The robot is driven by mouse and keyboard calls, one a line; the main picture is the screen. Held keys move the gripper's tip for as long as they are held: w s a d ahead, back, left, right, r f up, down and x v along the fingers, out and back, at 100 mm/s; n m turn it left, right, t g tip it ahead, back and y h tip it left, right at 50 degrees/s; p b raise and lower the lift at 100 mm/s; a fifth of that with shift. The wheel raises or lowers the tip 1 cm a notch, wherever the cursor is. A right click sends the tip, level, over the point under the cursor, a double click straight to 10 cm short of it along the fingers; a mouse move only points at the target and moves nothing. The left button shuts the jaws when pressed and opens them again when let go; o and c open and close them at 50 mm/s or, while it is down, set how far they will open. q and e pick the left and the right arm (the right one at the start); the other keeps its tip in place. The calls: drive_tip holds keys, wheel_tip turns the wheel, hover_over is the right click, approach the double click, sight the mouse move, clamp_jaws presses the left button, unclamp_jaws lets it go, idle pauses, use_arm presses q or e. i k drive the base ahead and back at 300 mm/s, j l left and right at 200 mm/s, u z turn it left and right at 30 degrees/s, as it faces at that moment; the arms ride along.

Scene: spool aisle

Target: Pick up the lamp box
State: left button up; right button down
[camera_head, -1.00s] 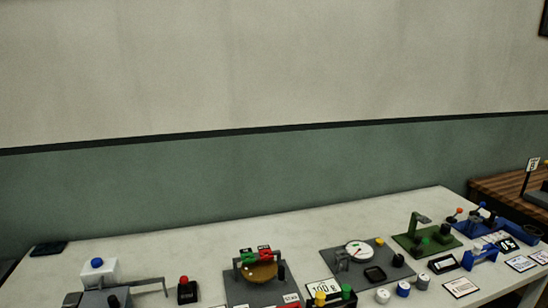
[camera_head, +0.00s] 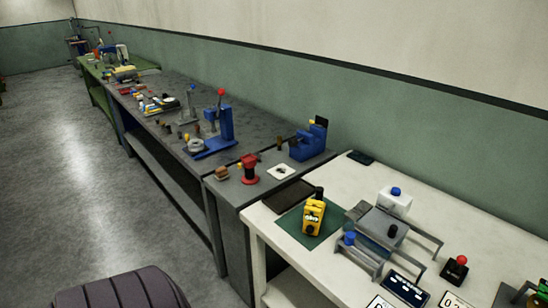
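I cannot tell for certain which thing is the lamp box. A small black box with a red round top (camera_head: 455,268) stands on the white table (camera_head: 352,172), at the right of the view. To its left, a white box with a blue top (camera_head: 394,203) stands behind a grey device with metal rails (camera_head: 385,228). A yellow handheld unit with a dark label (camera_head: 313,216) stands on a green mat (camera_head: 291,222) near the table's left end. Neither of my grippers is in view.
A long grey bench (camera_head: 262,128) runs away to the upper left, with a blue lever press (camera_head: 217,128), a blue vise-like tool (camera_head: 310,142) and a red fixture (camera_head: 249,170). The floor (camera_head: 90,180) left of it is open. A dark ribbed thing (camera_head: 120,292) is at the bottom edge.

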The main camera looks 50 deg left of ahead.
sight(314, 210)
drive_tip(key=u, duration=1.25)
drive_tip(key=i+j+z, duration=0.1)
drive_tip(key=z, duration=0.3)
drive_tip(key=i+j+z, duration=0.1)
drive_tip(key=j+z, duration=0.2)
drive_tip(key=z, duration=0.15)
